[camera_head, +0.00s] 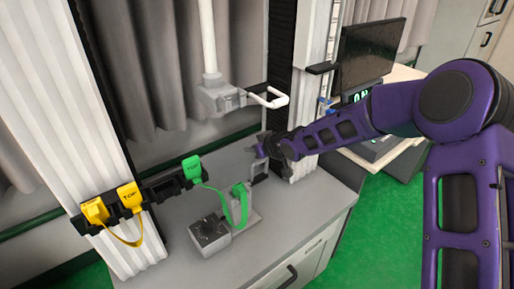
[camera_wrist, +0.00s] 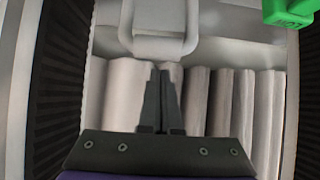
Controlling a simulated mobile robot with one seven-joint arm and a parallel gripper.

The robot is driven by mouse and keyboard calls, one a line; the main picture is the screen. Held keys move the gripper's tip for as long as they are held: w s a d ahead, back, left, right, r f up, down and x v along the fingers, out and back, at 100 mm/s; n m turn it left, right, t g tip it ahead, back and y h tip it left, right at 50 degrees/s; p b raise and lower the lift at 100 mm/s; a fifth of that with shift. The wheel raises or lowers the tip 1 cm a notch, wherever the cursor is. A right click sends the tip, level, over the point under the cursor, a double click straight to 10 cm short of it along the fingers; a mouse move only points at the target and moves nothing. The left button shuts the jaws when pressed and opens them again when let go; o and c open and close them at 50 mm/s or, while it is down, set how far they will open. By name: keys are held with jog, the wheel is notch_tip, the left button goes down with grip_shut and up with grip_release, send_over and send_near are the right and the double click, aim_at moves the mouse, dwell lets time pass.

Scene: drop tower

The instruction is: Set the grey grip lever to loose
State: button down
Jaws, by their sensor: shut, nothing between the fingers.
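A grey block (camera_head: 218,95) hangs at the lower end of a white vertical pole. A pale looped lever (camera_head: 268,98) sticks out from its right side; I take it for the grip lever, though it looks whitish in the head view. In the wrist view a pale grey loop (camera_wrist: 160,48) shows at the top, ahead of my fingertips. My gripper (camera_head: 260,150) is below the lever and apart from it, over the grey bench. In the wrist view the fingers (camera_wrist: 164,75) are together with nothing between them. The lever's setting cannot be read.
A black rail holds yellow tags (camera_head: 130,196) and a green tag (camera_head: 192,168). A green strap (camera_head: 240,205) and a small dark-topped box (camera_head: 210,232) are on the bench (camera_head: 285,215). A black-and-white column stands close behind my forearm. A monitor (camera_head: 368,52) is at right.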

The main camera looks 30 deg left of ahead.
jog(key=shift+s+d+f, duration=0.15)
jog(key=shift+s+d, duration=0.2)
jog(key=shift+d, duration=0.45)
jog(key=shift+s+d+f, duration=0.1)
jog(key=shift+s+d, duration=0.25)
jog(key=shift+d, duration=0.4)
jog(key=shift+d, duration=0.15)
